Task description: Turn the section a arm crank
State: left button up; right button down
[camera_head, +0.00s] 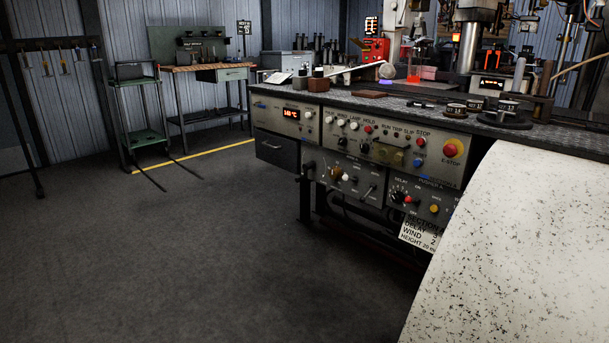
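A bench with control panels stands at the centre right. Its lower left panel (343,178) carries a brass-coloured round part (336,172) with a pale knob beside it, and a small lever-like part (368,192). I cannot tell which of these, if any, is the section A arm crank; the labels there are too small to read. A white card (418,234) headed "SECTION" hangs below the panel to the right, with lines for delay, wind and height; its right side is hidden. Neither of my grippers is in view.
A red emergency stop button (450,150) sits on the upper panel (395,145). The bench top (345,98) holds tools and dark round parts. A green cart (140,105) and workbench (210,68) stand at the back left. The floor (190,250) left of the bench is clear.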

aim_at(311, 165)
jog(key=i+j+z, duration=0.1)
jog(key=z, duration=0.35)
jog(key=i+j+z, duration=0.15)
jog(key=z, duration=0.35)
jog(key=i+j, duration=0.2)
jog(key=i+j+z, duration=0.15)
jog(key=j, duration=0.25)
jog(key=i+j, duration=0.2)
jog(key=i+j+z, duration=0.15)
jog(key=j, duration=0.3)
jog(key=i+j, duration=0.15)
jog(key=j, duration=0.15)
jog(key=z, duration=0.05)
